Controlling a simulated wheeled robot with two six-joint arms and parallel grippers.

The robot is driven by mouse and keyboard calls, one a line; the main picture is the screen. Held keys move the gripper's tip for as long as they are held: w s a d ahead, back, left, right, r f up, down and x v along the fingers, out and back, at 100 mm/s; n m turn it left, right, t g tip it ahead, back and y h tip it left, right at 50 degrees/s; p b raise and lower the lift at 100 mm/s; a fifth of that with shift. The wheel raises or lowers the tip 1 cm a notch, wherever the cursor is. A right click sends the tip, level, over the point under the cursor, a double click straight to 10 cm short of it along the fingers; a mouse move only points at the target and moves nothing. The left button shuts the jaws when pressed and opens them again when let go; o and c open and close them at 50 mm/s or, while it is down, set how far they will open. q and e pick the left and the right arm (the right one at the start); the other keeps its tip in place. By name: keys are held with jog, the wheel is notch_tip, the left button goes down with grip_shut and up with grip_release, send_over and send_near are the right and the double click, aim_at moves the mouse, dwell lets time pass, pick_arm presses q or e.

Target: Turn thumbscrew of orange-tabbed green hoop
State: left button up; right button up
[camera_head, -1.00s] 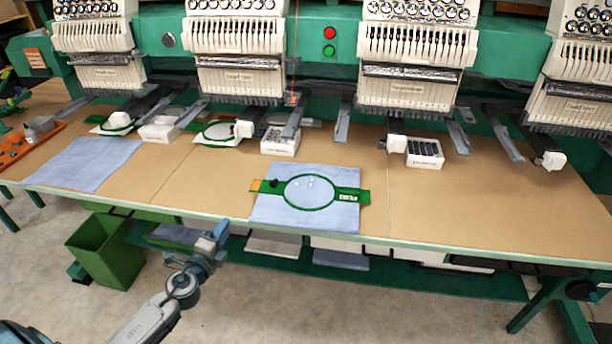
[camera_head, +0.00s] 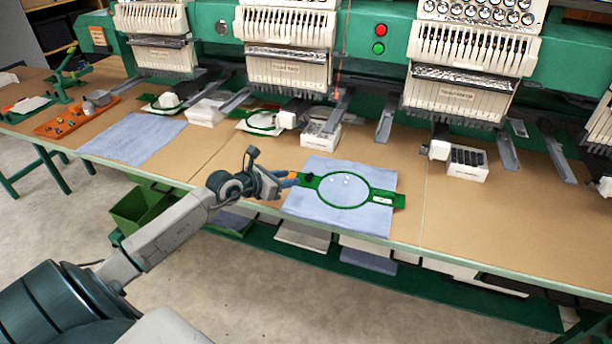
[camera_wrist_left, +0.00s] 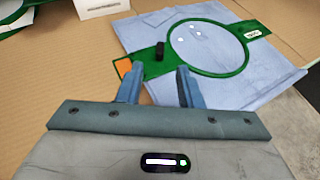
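The green hoop (camera_head: 318,188) lies flat on a light blue cloth (camera_head: 380,218) near the table's front edge. Its orange tab (camera_wrist_left: 123,67) is at the end of its left arm. The dark thumbscrew (camera_wrist_left: 160,50) stands on that arm, beside the ring, in the left wrist view; it is small in the head view (camera_head: 309,177). My left gripper (camera_head: 294,180) is at the hoop's tab end. In the left wrist view its two blue fingers (camera_wrist_left: 158,74) are apart with nothing gripped, and the thumbscrew is beyond their tips. My right gripper is not in view.
Embroidery machine heads (camera_head: 288,48) and grey arms hang over the table's back. White boxes (camera_head: 466,162) stand behind the hoop. A folded blue cloth (camera_head: 134,138) and an orange tray (camera_head: 76,119) lie at left. The brown table (camera_head: 500,225) is clear to the right.

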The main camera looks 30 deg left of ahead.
aim_at(308, 175)
pick_arm(q)
jog(key=x, duration=0.8)
jog(key=shift+w+p, duration=0.1)
jog(key=shift+p, duration=0.25)
grip_shut()
